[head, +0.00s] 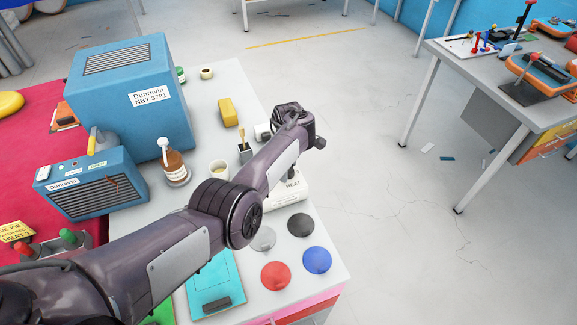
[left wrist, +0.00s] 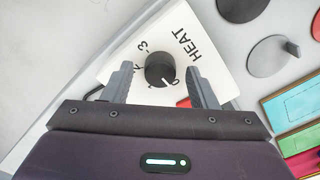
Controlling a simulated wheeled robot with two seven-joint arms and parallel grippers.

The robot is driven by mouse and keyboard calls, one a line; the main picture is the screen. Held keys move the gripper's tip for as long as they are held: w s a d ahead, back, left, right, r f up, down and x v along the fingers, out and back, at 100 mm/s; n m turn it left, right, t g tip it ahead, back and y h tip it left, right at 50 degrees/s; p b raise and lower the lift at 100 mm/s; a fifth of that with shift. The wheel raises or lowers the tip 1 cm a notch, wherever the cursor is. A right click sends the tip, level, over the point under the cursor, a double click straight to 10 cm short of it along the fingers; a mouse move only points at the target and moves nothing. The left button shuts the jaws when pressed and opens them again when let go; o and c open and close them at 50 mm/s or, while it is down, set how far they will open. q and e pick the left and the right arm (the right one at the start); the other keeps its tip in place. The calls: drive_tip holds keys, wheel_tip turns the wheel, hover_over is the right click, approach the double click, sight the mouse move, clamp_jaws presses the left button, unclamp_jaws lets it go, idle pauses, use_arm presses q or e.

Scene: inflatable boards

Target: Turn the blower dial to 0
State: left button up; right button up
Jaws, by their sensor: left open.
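The dial is a round black knob (left wrist: 160,70) on a white box (left wrist: 229,67) marked HEAT, with numbers around it. A white line on the knob points to the lower right, near a number partly covered by a finger; I cannot read that number surely. My left gripper (left wrist: 160,78) is open, one finger on each side of the knob; contact cannot be told. In the head view the white box (head: 292,190) is partly behind my left arm, and the fingers are hidden. My right gripper is not in view.
Black (head: 301,225), red (head: 276,275), blue (head: 316,260) and grey discs lie near the bench's front edge. A brown bottle (head: 175,166), a cup (head: 219,170), a yellow block (head: 228,111) and two blue machines (head: 140,95) stand left.

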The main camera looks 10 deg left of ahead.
use_arm(q)
wheel_tip(320, 180, up, 8)
drive_tip(key=shift+f+p, duration=0.1)
drive_tip(key=shift+p, duration=0.5)
